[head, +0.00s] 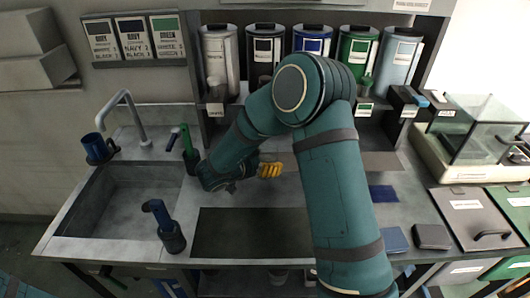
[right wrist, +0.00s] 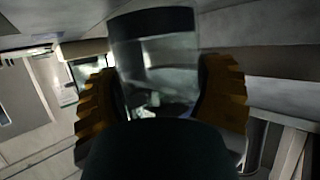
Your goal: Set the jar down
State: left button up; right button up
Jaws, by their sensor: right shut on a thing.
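The jar (right wrist: 155,62) is clear, with a dark band at its far end in the right wrist view. It sits between the two yellow ribbed fingers of my right gripper (right wrist: 160,88), which is shut on it. In the head view my right gripper (head: 270,170) shows only as a bit of yellow finger beside my teal arm, over the grey counter (head: 285,193). I cannot make out the jar there, nor tell whether it touches the counter. My left gripper is not in view.
A dark mat (head: 250,233) lies bare at the counter's front. A sink (head: 130,200) is at left, with a dark blue pump-like item (head: 170,232) at its corner. Several tall canisters (head: 220,55) stand at the back. A glass-sided box (head: 485,130) is at right.

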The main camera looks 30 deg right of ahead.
aim_at(265, 150)
jog(key=w+d, duration=0.1)
jog(key=w, duration=0.1)
jog(key=w+d, duration=0.2)
jog(key=w, duration=0.1)
jog(key=w+d+b, duration=0.1)
jog(key=w, duration=0.1)
jog(key=shift+w+d, duration=0.3)
notch_tip(265, 150, down, 4)
jog(key=shift+w+d+r+b, duration=0.1)
jog(key=shift+w+r+b, duration=0.1)
jog(key=shift+b, duration=0.6)
jog(key=shift+s+r, duration=0.1)
jog(key=o, duration=1.2)
jog(key=shift+f, duration=0.2)
jog(key=shift+o, duration=0.2)
jog(key=shift+r, duration=0.1)
